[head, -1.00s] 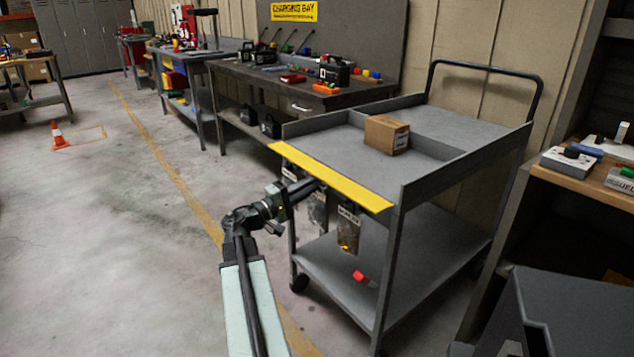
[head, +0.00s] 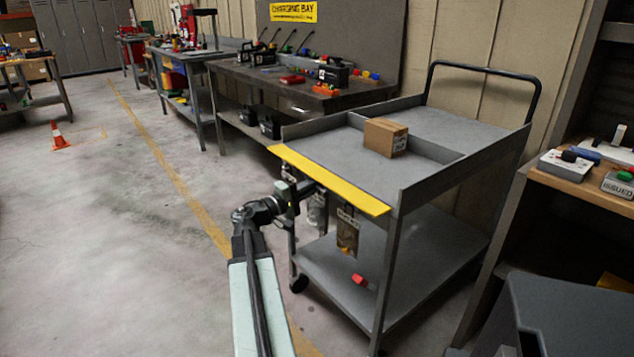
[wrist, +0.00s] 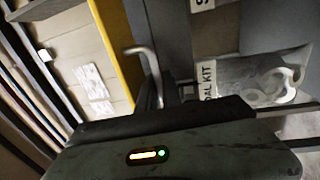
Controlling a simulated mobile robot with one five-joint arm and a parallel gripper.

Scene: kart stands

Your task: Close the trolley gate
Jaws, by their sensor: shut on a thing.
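The grey trolley (head: 440,185) stands at centre right in the head view. A yellow strip (head: 330,180), which looks like the gate's edge, runs along the near end of its top tray. The strip also shows in the wrist view (wrist: 118,45). My gripper (head: 314,187) is just under the strip, left of its middle. In the wrist view my gripper (wrist: 168,98) is shut at a bent grey handle (wrist: 153,68); the jaws hide the grip itself. One fills the wrist view's right side (wrist: 250,80).
A cardboard box (head: 385,137) sits on the trolley's top tray. A red item (head: 361,281) lies on the lower shelf. Benches stand behind, a wooden shelf (head: 580,190) at right. The floor at left is clear, with a cone (head: 58,138) farther off.

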